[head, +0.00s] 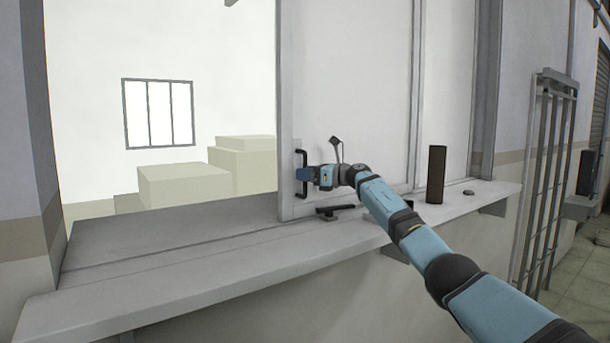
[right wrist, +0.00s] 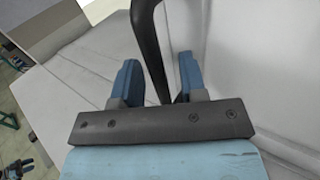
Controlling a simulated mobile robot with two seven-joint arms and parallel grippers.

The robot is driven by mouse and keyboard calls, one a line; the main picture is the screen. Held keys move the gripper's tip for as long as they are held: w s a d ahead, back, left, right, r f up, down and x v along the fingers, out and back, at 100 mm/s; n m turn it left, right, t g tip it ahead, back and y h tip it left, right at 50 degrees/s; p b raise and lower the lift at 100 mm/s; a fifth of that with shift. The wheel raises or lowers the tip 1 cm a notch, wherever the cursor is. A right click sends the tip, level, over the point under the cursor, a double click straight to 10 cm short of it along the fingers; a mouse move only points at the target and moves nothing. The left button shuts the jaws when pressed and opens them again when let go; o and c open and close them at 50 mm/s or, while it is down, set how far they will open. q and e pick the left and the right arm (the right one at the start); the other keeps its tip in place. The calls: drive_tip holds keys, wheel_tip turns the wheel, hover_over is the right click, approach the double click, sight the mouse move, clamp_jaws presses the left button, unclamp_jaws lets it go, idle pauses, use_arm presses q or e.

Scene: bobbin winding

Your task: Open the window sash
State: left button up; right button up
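The window sash (head: 345,90) is a pale panel in a grey frame, standing upright on the sill. To its left the window opening is clear, with a wide gap to the left wall. A black upright bar handle (head: 301,155) is on the sash near its left edge. My right gripper (head: 304,175) is at the handle. In the right wrist view, the handle (right wrist: 148,40) passes between the two blue fingers of the right gripper (right wrist: 157,80), which stand apart with gaps beside the bar.
The grey sill (head: 150,285) runs along below the sash. Pale boxes (head: 185,185) show beyond the opening. A barred grille (head: 548,180) stands at right.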

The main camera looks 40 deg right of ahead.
drive_tip(key=b+v, duration=0.3)
drive_tip(key=v, duration=1)
drive_tip(key=shift+s+d, duration=0.2)
drive_tip(key=shift+f, duration=0.1)
